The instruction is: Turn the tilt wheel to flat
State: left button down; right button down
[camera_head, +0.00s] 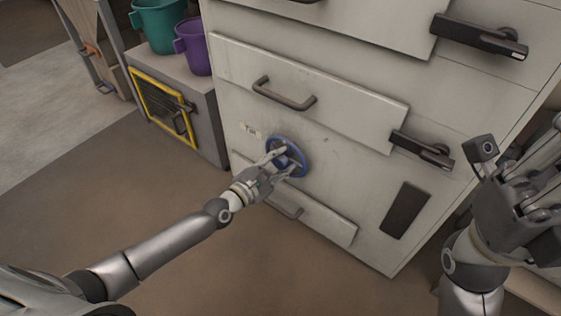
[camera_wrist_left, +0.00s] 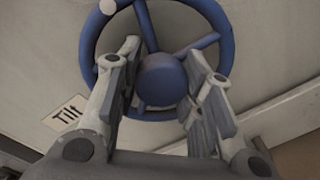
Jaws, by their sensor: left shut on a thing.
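The blue tilt wheel (camera_head: 301,153) is mounted on the pale front of the machine, below a panel with a bar handle. My left gripper (camera_head: 283,162) is at the wheel, its two fingers on either side of the hub. In the left wrist view the wheel's rim, spokes and round hub (camera_wrist_left: 162,79) are seen close up, with a pale knob (camera_wrist_left: 108,7) on the rim at top left. My left gripper (camera_wrist_left: 165,100) is closed around the hub area. A label reading "Tilt" (camera_wrist_left: 66,113) is beside the wheel. My right gripper (camera_head: 500,200) is at the right; its fingertips are not clear.
The machine front (camera_head: 330,150) carries a bar handle (camera_head: 284,94), dark latches (camera_head: 422,149) and a dark plate (camera_head: 405,210). At the upper left, a teal bucket (camera_head: 160,25) and a purple bucket (camera_head: 193,47) stand on a grey box with a yellow-framed door. The brown floor at lower left is clear.

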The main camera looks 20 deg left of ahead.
pick_arm(q)
jog(key=c, duration=0.9)
grip_release()
jog(key=shift+c, duration=0.2)
jog(key=v, duration=1.2)
jog(key=shift+a, duration=0.1)
